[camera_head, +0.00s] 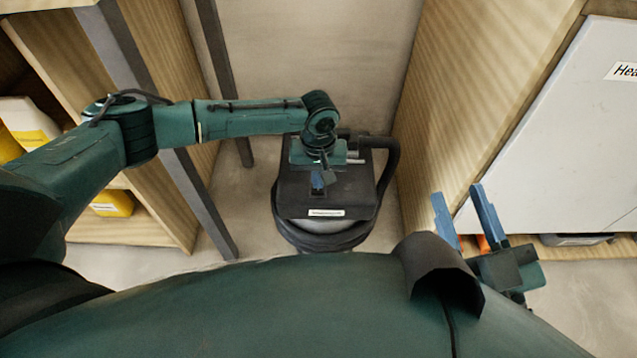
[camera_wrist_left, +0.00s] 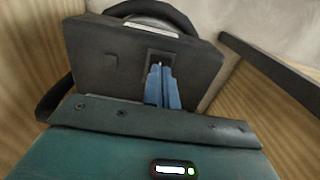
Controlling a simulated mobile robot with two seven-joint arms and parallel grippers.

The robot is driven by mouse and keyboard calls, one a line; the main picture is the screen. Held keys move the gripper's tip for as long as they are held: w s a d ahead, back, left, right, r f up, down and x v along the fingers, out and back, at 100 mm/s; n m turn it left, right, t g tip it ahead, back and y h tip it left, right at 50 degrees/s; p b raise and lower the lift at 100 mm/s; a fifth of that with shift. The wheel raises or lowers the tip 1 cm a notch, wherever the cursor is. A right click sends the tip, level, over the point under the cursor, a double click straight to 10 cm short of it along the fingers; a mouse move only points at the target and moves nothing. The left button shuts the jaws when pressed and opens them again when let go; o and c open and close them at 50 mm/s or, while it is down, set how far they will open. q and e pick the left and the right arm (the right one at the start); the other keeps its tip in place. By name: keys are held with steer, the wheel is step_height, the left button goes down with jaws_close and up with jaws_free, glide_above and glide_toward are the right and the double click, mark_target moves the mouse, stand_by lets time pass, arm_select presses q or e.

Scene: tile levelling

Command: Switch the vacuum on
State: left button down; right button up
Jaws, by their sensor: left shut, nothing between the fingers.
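The vacuum (camera_head: 293,196) is a dark, boxy unit with a rounded grey base, a pale label on its front edge and a black hose or handle at its right. It stands on the floor in the niche. My left gripper (camera_head: 318,188) is over its top, with blue fingers shut and empty. In the left wrist view the vacuum (camera_wrist_left: 95,65) fills the upper middle. There the fingertips (camera_wrist_left: 157,68) reach a small dark recess on its top; I cannot tell whether they touch it, and any switch there is hidden. My right gripper (camera_head: 458,192) is open and empty at the right.
Wooden panels flank the vacuum closely, with a dark post (camera_head: 208,190) at its left. A shelf at the left holds yellow containers (camera_head: 112,204). A white panel (camera_head: 560,130) is at the right. Bare floor (camera_head: 240,205) shows around the vacuum.

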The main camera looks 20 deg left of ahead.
arm_select(q)
steer(key=shift+f, duration=0.9)
arm_select(e)
steer(key=shift+f, duration=0.25)
stand_by(0.6)
arm_select(q)
steer(key=shift+r+p, duration=0.65)
steer(key=shift+r, duration=0.1)
steer(key=shift+r+p, duration=0.35)
steer(key=shift+p, duration=0.1)
steer(key=shift+r+p, duration=0.65)
steer(key=shift+p, duration=0.25)
step_height(320, 180, up, 2)
steer(key=p, duration=0.2)
steer(key=shift+p, duration=0.3)
steer(key=shift+r+p, duration=0.3)
steer(key=shift+p, duration=0.1)
steer(key=shift+r+p, duration=0.45)
steer(key=shift+p, duration=0.15)
arm_select(e)
steer(key=d+g+h, duration=0.2)
steer(key=h, duration=0.1)
steer(key=shift+d+r, duration=0.15)
steer(key=shift+r, duration=0.05)
